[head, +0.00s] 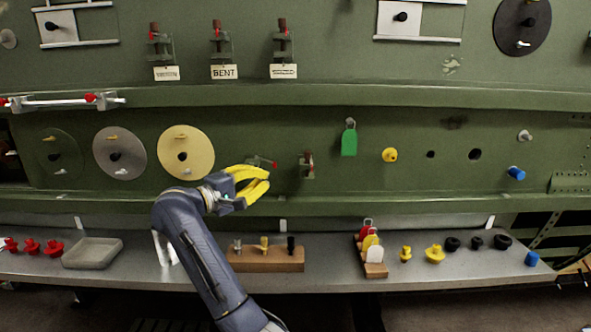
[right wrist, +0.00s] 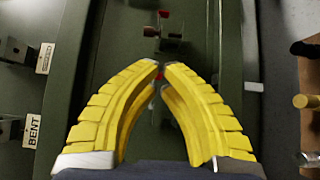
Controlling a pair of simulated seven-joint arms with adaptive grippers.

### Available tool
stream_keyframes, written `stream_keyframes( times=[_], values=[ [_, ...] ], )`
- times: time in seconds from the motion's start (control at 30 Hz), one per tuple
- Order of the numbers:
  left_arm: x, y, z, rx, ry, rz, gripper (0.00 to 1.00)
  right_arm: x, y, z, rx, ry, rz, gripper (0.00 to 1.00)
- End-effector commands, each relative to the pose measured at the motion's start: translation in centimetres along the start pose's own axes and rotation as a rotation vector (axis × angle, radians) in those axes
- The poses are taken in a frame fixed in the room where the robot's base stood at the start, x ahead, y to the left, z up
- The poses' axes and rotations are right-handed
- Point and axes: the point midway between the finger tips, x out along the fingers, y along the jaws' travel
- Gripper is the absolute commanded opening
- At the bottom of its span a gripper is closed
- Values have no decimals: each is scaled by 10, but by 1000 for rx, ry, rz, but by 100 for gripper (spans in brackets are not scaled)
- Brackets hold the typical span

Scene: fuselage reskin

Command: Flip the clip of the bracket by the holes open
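A small bracket (head: 262,161) with a red-tipped clip lever is on the green wall, right of the pale yellow disc. Its lever points to the right. A second bracket (head: 307,164) with an upright dark red handle is just right of it, left of the round holes (head: 475,154). It seems to show past my fingertips in the right wrist view (right wrist: 170,36). My right gripper (head: 268,178) has its yellow fingertips drawn together just below the red-tipped lever. In the right wrist view the tips (right wrist: 161,66) nearly meet; a bit of red shows behind them. My left gripper is out of view.
A shelf (head: 330,246) runs below, with a wooden block (head: 265,260) of pegs and a rack of coloured tags (head: 372,250). Three more clip brackets (head: 220,40) hang above signs. A ledge (head: 330,95) juts out above the work area.

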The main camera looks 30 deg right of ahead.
Motion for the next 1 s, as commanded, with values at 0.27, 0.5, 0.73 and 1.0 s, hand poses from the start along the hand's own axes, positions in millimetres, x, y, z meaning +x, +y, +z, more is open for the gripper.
stream_keyframes(
  times=[0.27,0.5,0.73,1.0],
  values=[
    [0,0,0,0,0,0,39,-1,0,-2,18,11,-15,0],
    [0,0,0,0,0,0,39,2,0,-2,16,9,-13,0],
    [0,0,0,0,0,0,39,28,0,-2,15,6,-11,0],
    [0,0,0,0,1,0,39,77,0,-2,15,6,-10,0]
  ],
)
